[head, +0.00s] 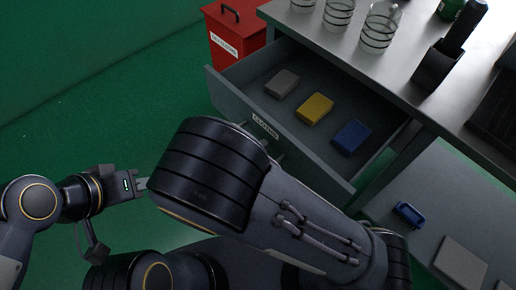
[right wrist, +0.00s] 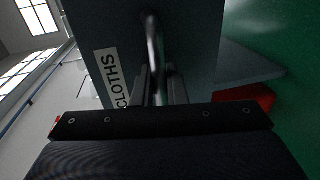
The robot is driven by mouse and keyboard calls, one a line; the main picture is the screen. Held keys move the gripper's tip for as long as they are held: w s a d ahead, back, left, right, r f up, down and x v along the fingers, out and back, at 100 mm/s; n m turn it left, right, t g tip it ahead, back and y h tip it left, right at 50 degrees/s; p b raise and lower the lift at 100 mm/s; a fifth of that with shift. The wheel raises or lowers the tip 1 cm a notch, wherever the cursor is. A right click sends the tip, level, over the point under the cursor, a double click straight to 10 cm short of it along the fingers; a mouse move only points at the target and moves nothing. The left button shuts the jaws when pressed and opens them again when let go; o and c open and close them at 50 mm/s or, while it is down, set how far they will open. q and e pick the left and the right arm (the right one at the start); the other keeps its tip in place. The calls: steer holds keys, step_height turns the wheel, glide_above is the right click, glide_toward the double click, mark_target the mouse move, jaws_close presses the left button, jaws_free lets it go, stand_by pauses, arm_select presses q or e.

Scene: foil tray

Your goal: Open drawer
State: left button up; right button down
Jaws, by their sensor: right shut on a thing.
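The grey drawer (head: 230,98) stands pulled out from under the table, with a grey, a yellow and a blue folded cloth lying inside. Its front panel (right wrist: 195,40) carries a "CLOTHS" label, seen in the right wrist view. My right gripper (right wrist: 157,85) is shut on the metal bar handle (right wrist: 153,45) of this drawer. In the head view my right arm hides most of that gripper and the handle. My left gripper (head: 142,185) is at the left, apart from the drawer; its finger gap is unclear.
A red bin (head: 232,40) with a lid handle stands beside the drawer's left side. The tabletop (head: 335,35) holds several glass jars and a black holder. A blue brush (head: 407,213) and a pale block (head: 461,262) lie on a lower surface at right. Green floor at left is clear.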

steer(key=shift+s+a, duration=0.2)
steer(key=c, duration=1.5)
jaws_free()
steer(key=shift+c, duration=0.2)
steer(key=v, duration=0.7)
steer(key=shift+s+a+p, duration=0.25)
steer(key=shift+a+p, duration=0.05)
steer(key=shift+p, duration=0.05)
